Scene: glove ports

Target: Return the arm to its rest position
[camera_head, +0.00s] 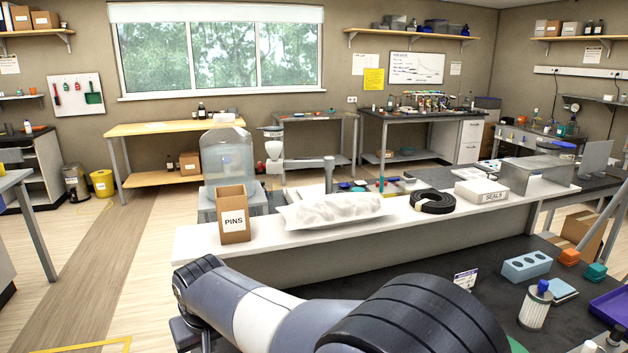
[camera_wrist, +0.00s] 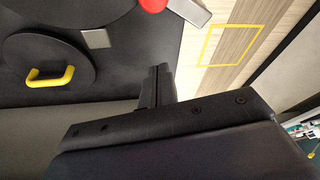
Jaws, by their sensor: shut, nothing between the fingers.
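My gripper (camera_wrist: 158,84) shows in the wrist view with its two dark fingers together and nothing between them. It points toward a dark surface bearing a round cover with a yellow handle (camera_wrist: 50,77). I cannot tell how far apart they are, but no contact shows. In the head view my arm (camera_head: 270,313) lies across the bottom of the picture, in front of the white-topped bench; my gripper is out of sight there.
The white ledge (camera_head: 290,237) carries a box marked PINS (camera_head: 234,214), a clear bag (camera_head: 334,210), a black coil (camera_head: 432,202) and a SEALS box (camera_head: 481,191). A blue block (camera_head: 527,266) and a white bottle (camera_head: 535,307) stand on the dark bench. Open floor lies left.

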